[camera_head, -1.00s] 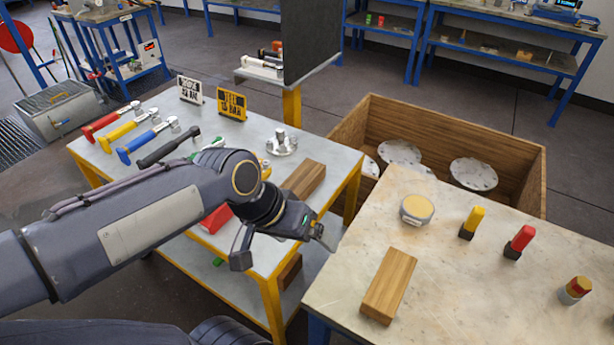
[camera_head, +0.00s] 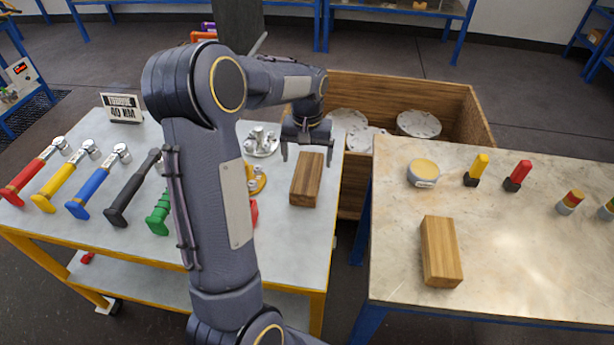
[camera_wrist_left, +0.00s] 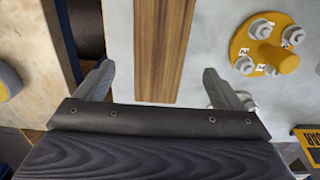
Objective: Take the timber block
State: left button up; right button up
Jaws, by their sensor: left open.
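A dark brown striped timber block (camera_head: 307,180) lies on the grey top of the yellow-framed table. A lighter timber block (camera_head: 440,250) lies on the stone-topped table at right. My left gripper (camera_head: 307,155) is open and empty at the far end of the dark block. In the left wrist view, the dark block (camera_wrist_left: 163,40) runs between the two spread fingers of my left gripper (camera_wrist_left: 158,78), with gaps on both sides. I cannot tell the gripper's exact height above the block. My right gripper is not in view.
A yellow flanged piece (camera_wrist_left: 265,45) with bolts sits beside the dark block. A silver flanged piece (camera_head: 261,142) stands near it. Several coloured torque wrenches (camera_head: 90,178) lie at left. A wooden crate (camera_head: 455,95) with pale discs stands behind the stone-topped table (camera_head: 520,270).

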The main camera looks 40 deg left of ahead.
aim_at(308, 172)
pick_arm(q)
jog(key=f, duration=0.6)
jog(key=shift+w+a+f, duration=0.15)
jog(key=shift+w+f, duration=0.05)
jog(key=shift+f, duration=0.1)
jog(key=c, duration=1.3)
jog(key=shift+o, duration=0.2)
jog(key=shift+r, duration=0.15)
